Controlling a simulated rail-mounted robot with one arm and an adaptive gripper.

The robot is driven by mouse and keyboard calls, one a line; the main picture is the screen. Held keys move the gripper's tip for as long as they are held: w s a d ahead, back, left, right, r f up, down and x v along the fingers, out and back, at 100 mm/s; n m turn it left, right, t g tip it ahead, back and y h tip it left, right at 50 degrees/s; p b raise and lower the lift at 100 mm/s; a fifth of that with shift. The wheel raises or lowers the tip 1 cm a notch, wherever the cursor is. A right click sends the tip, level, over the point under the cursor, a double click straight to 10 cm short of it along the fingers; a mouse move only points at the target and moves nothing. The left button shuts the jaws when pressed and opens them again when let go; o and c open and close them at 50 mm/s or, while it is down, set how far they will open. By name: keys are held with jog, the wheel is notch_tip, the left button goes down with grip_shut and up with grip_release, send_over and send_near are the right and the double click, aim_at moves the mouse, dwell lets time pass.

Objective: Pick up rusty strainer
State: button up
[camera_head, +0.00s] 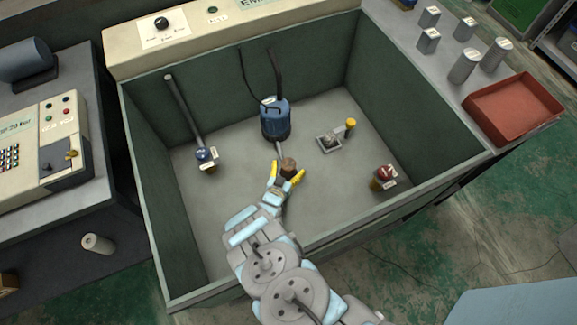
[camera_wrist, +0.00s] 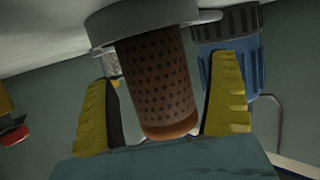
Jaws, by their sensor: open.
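The rusty strainer (camera_head: 289,163) is a brown cylinder inside the grey-green tub in the head view. In the wrist view the strainer (camera_wrist: 160,85) shows rows of dark holes and an orange-brown end rim. Its far end meets a grey round collar (camera_wrist: 115,22). My gripper (camera_head: 286,174) has its yellow fingers on either side of the strainer. In the wrist view my gripper (camera_wrist: 167,90) is open, with visible gaps between the fingers and the strainer.
A blue canister (camera_head: 275,120) stands just behind the strainer. A blue-topped valve (camera_head: 207,155) is left, a small yellow-capped fitting (camera_head: 331,142) right, and a red-topped valve (camera_head: 385,174) nearer the right wall.

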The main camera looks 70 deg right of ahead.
jog(key=shift+c, duration=0.2)
jog(key=c, duration=1.3)
